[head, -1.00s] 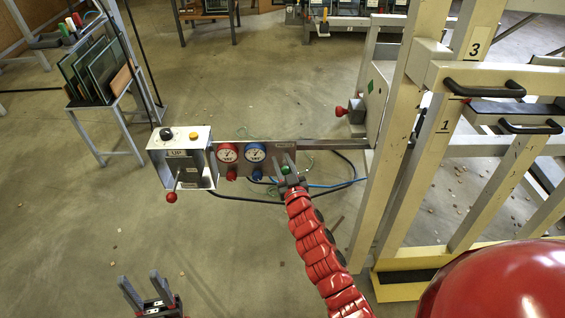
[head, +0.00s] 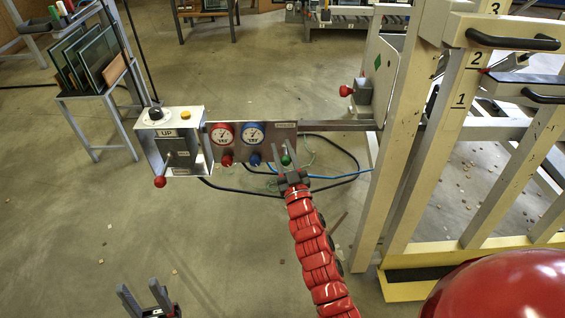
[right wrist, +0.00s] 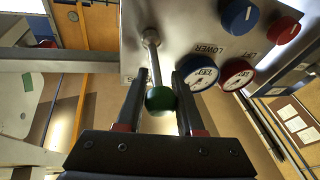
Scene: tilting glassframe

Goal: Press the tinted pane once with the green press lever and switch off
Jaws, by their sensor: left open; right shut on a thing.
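The green knob of the press lever (head: 287,160) stands at the right end of the control panel. In the right wrist view the green knob (right wrist: 160,99) sits between my right gripper's two fingers, on a metal rod. My right gripper (head: 284,157) is shut on the lever here. My left gripper (head: 144,296) is open and empty at the bottom left, away from the panel. A box labelled UP (head: 180,150) carries a black knob (head: 155,113) and a yellow button (head: 185,115). I cannot tell which pane is the tinted one.
Red and blue gauges (head: 238,134) with red and blue knobs sit left of the green lever. A cream frame with numbered posts (head: 455,140) and black handles (head: 513,41) fills the right. A rack of glass panes (head: 90,60) stands at the left. Hoses lie behind the panel.

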